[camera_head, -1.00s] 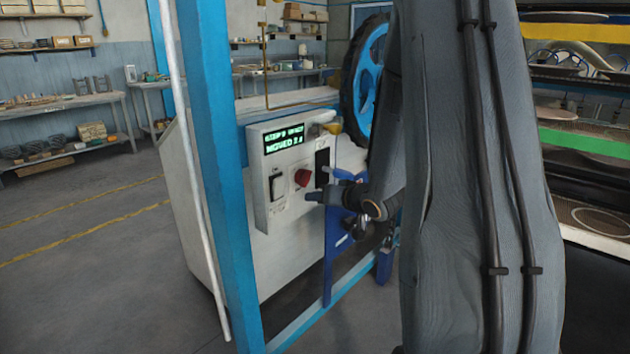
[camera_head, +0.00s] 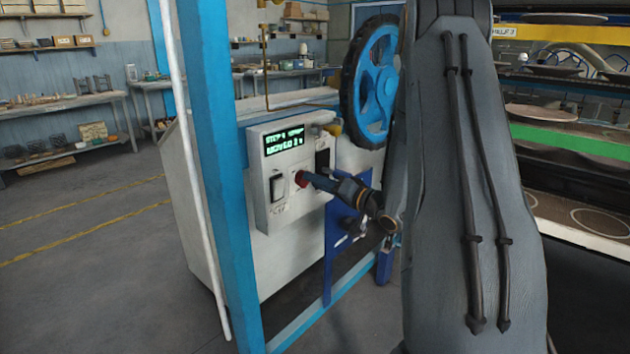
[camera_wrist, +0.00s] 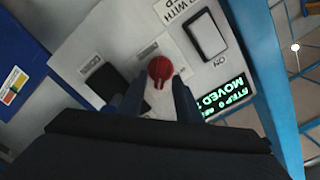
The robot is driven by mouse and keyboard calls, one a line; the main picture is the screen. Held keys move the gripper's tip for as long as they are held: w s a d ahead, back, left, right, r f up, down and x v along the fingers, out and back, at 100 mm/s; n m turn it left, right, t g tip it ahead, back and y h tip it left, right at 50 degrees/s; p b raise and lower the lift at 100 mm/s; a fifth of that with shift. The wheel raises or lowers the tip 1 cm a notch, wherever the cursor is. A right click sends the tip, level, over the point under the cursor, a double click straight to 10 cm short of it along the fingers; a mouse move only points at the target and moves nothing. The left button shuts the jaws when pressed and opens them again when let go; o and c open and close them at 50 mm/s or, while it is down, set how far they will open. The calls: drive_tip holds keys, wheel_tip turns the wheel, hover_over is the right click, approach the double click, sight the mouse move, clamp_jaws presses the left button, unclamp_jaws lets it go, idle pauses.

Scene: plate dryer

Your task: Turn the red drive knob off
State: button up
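A dark slot-like part (camera_head: 322,160) is on the panel right of the knob. A blue post (camera_head: 217,190) stands left of the panel. A blue spoked wheel (camera_head: 378,80) is behind it, and racks with plates (camera_head: 570,215) stand at the right.

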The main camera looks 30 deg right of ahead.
drive_tip(key=shift+w+a, duration=0.2)
drive_tip(key=shift+w, duration=0.3)
drive_tip(key=shift+c, duration=0.2)
clamp_jaws()
drive_tip(key=shift+n, duration=0.3)
drive_tip(key=shift+s+a+n+b, duration=0.15)
drive_tip(key=shift+n+b, duration=1.3)
drive_tip(key=shift+n, duration=2.85)
drive_tip(key=shift+w+a+n+b, duration=0.2)
drive_tip(key=shift+n+b, duration=1.2)
drive_tip(key=shift+n, duration=2.9)
drive_tip(key=shift+r, duration=0.1)
